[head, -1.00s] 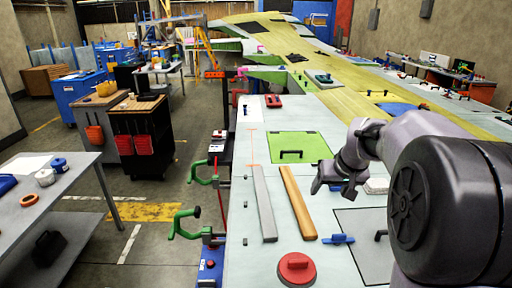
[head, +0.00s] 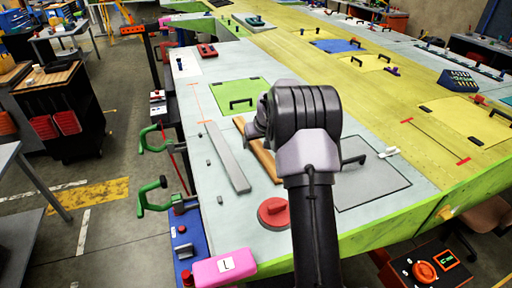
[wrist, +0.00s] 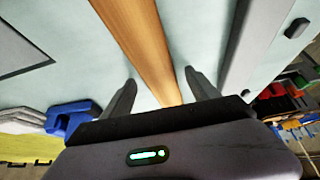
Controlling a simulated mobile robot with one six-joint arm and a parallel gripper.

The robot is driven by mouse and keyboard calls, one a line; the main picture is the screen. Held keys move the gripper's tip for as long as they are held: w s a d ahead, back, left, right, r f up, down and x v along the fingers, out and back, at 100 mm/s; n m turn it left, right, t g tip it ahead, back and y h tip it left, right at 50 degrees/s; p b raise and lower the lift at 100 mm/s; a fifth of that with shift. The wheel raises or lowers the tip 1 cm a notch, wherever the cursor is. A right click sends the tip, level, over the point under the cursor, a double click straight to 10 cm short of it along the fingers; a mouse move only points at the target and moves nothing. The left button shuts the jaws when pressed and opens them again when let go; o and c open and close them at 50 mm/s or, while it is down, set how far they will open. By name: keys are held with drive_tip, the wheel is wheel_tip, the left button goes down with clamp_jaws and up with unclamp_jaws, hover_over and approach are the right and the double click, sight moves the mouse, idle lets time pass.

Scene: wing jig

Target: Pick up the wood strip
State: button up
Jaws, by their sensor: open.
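The wood strip (head: 264,158) lies on the pale jig surface, to the right of a grey metal strip (head: 227,157). My arm hides part of it in the head view. In the wrist view the wood strip (wrist: 143,40) runs up the picture between the two fingers of my gripper (wrist: 160,85). The fingers are apart, one on each side of the strip, and do not touch it. My gripper is open and empty. In the head view the fingertips are mostly hidden behind my wrist.
A red round knob piece (head: 274,212) sits near the strip's near end. A green plate (head: 236,93) with a black handle lies beyond. Green clamps (head: 153,198) line the left edge. A grey panel (head: 372,182) is on the right. A pink box (head: 224,267) is at the near edge.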

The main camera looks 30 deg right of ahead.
drive_tip(key=shift+a, duration=0.1)
drive_tip(key=shift+c, duration=1.1)
clamp_jaws()
